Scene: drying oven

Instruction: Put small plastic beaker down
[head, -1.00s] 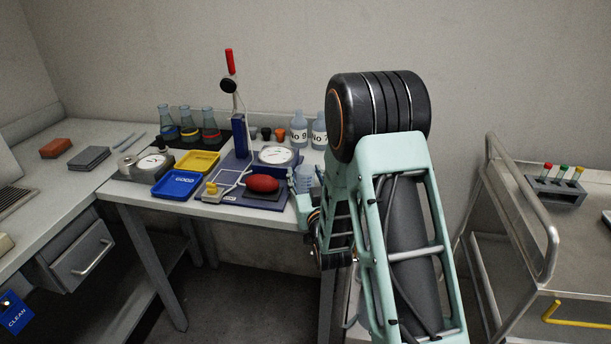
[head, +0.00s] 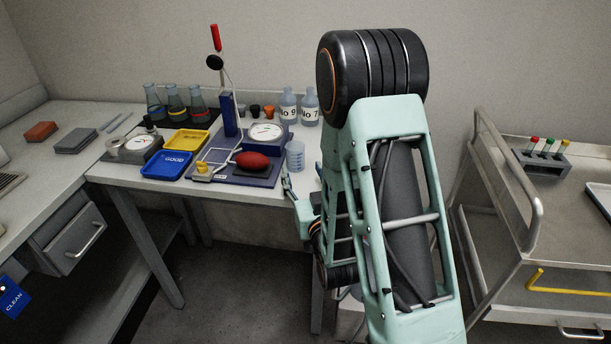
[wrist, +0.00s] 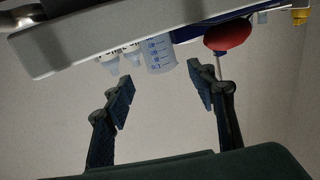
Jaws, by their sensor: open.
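The small plastic beaker (head: 295,155), clear bluish with a graduated scale, stands upright on the white table (head: 135,176) near its front right, just right of the blue base plate. My gripper (head: 289,184) is in front of the table edge, apart from the beaker, and partly hidden behind my arm. The wrist view shows the scene upside down. There, both fingers of my gripper (wrist: 161,83) are spread with nothing between them, and the beaker (wrist: 160,53) stands beyond the fingertips.
A red bulb (head: 253,160) lies on the blue base plate left of the beaker. Labelled bottles (head: 288,106) stand behind it. Blue (head: 166,165) and yellow (head: 187,141) trays lie further left. A metal cart (head: 515,215) is at the right.

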